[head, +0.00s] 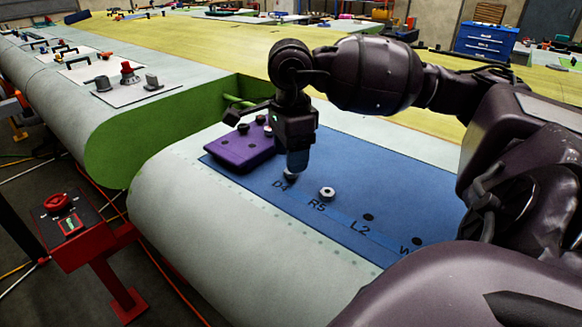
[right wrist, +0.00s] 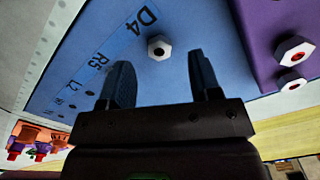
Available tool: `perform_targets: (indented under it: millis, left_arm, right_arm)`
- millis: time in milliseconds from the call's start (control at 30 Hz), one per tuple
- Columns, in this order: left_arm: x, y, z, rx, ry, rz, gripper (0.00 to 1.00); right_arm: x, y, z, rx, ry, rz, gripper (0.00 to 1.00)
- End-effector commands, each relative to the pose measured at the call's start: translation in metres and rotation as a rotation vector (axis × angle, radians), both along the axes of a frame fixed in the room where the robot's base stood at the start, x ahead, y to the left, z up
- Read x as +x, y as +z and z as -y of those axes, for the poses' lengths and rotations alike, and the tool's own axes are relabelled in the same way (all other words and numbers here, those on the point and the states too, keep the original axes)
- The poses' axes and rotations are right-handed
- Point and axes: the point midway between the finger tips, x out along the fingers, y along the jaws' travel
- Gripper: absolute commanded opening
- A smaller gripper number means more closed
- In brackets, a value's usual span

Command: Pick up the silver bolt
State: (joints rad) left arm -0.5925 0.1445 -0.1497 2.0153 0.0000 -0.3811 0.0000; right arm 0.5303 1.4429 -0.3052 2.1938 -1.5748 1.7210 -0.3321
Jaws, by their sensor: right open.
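A silver hex-headed bolt (right wrist: 159,48) stands on the blue panel (right wrist: 190,30) beside the D4 label in the right wrist view. In the head view it is a small piece (head: 289,175) mostly hidden under my right gripper (head: 297,165). A second silver round piece (head: 327,193) sits by the R5 label. The right wrist view shows my right gripper (right wrist: 162,80) open and empty, its two fingers apart, with the D4 bolt beyond the tips and between their lines. Whether the fingers touch anything is unclear. My left gripper is out of view.
A purple block (head: 240,152) with several fittings lies at the panel's left end, close to my right gripper. Dark holes lie by the L2 label (head: 368,217) and farther right. A green-edged wing section (head: 150,125) rises behind left. A red control stand (head: 68,225) stands front left.

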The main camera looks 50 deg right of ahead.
Motion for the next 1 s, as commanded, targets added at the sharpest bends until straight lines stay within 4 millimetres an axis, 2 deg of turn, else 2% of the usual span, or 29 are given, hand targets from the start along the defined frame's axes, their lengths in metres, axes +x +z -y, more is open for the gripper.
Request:
perform_targets:
  millis: [200,533,900,1000]
  left_arm:
    - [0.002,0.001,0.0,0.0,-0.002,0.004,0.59]
    - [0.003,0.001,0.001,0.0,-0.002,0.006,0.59]
    - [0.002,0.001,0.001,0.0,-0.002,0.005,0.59]
    - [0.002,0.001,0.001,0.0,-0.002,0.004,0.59]
  right_arm:
    - [-0.001,-0.029,0.0,0.001,0.0,-0.002,0.57]
    - [-0.001,-0.035,0.0,0.0,0.0,-0.001,0.57]
    - [-0.001,-0.034,0.0,0.0,0.0,-0.001,0.04]
    - [-0.001,-0.034,0.0,0.0,0.0,-0.001,0.04]
